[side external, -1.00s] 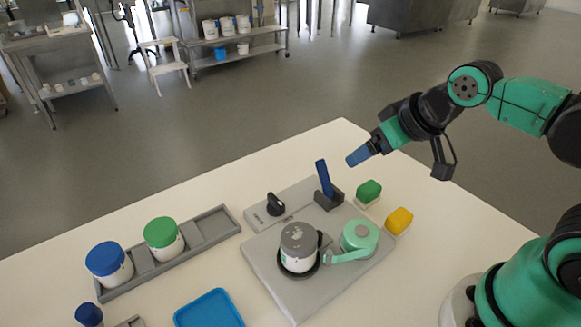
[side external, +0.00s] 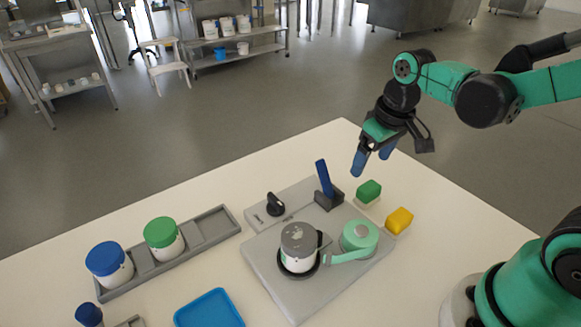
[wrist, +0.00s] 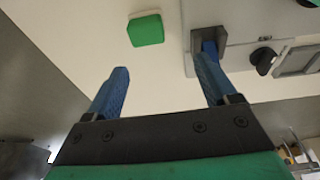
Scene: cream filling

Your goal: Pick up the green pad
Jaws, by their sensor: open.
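The green pad (side external: 369,190) sits on a small pale base on the table, right of the blue-handled tool in its dark holder. It also shows in the wrist view (wrist: 146,29), ahead of the fingers and nearer the left one. My gripper (side external: 374,166) has blue fingers pointing down and is above and behind the green pad, apart from it. In the wrist view my gripper (wrist: 160,80) is open, with nothing between its fingers.
A yellow pad (side external: 399,220) lies close to the green one. The blue-handled tool (side external: 324,178) stands upright to the left. A grey machine plate (side external: 285,295) carries a grey-lidded jar (side external: 299,240) and a green clamp (side external: 357,236). The table's back right edge is clear.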

